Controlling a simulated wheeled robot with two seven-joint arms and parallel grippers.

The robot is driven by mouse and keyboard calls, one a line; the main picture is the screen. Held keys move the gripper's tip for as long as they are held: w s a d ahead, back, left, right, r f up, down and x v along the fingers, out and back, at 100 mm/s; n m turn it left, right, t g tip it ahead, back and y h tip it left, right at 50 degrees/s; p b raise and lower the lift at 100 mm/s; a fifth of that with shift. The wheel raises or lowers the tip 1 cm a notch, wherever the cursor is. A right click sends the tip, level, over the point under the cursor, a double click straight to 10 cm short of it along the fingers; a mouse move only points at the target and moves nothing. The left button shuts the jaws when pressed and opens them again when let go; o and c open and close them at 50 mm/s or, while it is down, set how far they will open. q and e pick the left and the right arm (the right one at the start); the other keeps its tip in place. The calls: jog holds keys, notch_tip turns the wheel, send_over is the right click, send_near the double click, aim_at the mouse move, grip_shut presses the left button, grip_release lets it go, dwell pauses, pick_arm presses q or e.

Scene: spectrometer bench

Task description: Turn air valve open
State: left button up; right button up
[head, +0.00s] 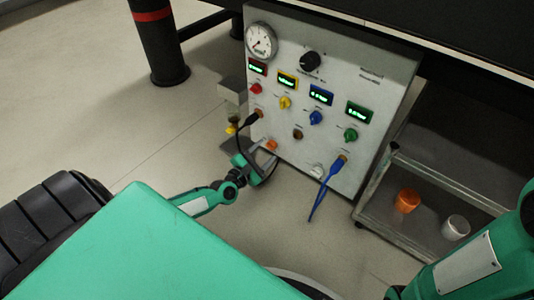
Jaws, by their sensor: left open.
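The grey instrument panel (375,110) stands upright under the bench. It carries a round gauge (261,41), a black knob (310,61), and red (255,88), yellow (285,102), blue (316,117) and green (350,134) knobs under small lit displays. A small orange part (272,145) sits low on the panel's left side. I cannot tell which control is the air valve. My left gripper (268,160) is open at the panel's lower left, close to the orange part; contact cannot be told. My right arm shows at lower right, its gripper out of view.
A blue cable (325,188) hangs from the lower front. A small yellow part (231,129) is left of the panel. Orange (407,201) and white (455,227) cups stand on a right shelf.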

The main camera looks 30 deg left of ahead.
pick_arm(q)
jog(key=shift+w+d, duration=0.1)
jog(key=shift+w, duration=0.9)
jog(key=c, duration=1)
